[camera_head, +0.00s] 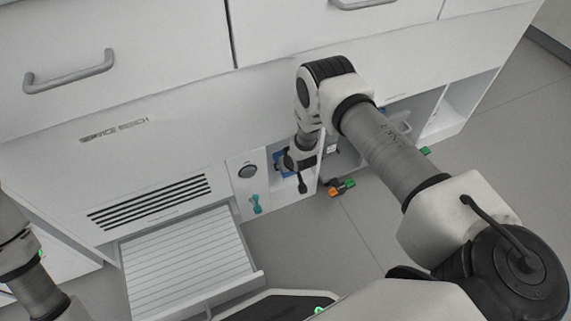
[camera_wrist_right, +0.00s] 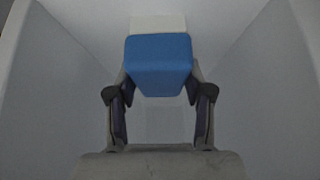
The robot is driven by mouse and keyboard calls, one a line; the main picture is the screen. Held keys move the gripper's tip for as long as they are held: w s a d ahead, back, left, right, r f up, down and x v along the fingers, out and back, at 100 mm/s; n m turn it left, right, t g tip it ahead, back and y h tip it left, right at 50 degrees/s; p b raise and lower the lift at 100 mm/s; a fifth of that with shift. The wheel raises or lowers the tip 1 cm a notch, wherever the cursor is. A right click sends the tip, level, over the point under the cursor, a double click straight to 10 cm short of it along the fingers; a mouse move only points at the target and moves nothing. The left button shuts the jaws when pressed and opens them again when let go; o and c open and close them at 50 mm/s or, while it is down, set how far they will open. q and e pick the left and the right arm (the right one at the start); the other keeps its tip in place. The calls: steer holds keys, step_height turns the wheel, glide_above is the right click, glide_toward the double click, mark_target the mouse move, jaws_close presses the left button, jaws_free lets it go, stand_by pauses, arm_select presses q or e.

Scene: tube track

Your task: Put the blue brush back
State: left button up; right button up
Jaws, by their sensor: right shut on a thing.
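In the right wrist view my right gripper (camera_wrist_right: 160,88) is shut on the blue brush (camera_wrist_right: 158,62), with one finger on each side of it. The brush shows as a blue block with a pale, off-white part behind it. Pale walls stand on both sides. In the head view my right gripper (camera_head: 301,162) is at the opening of a low compartment (camera_head: 288,196) in the white bench. A patch of blue shows beside it; I cannot tell whether it is the brush. The fingertips are hidden there. My left arm shows at the left edge, but its gripper is out of view.
An open slatted drawer (camera_head: 190,262) sticks out at the lower left. A teal item (camera_head: 256,204) is on the panel beside the compartment. An orange and green item (camera_head: 341,188) is near the floor by the opening. More open compartments (camera_head: 432,122) lie to the right.

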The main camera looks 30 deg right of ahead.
steer(key=o, duration=1.2)
steer(key=p+v, duration=0.6)
steer(key=v, duration=0.6)
steer(key=s+a+r+g, duration=0.1)
steer(key=s+g, duration=0.1)
steer(key=s, duration=0.8)
steer(key=s+a+r+g, duration=0.2)
steer(key=s, duration=0.7)
steer(key=s+a+r+g, duration=0.1)
steer(key=s+r+g, duration=0.1)
steer(key=s, duration=0.8)
steer(key=shift+s+a+g, duration=0.3)
steer(key=shift+s+a, duration=0.05)
steer(key=shift+a, duration=0.05)
steer(key=shift+f, duration=0.1)
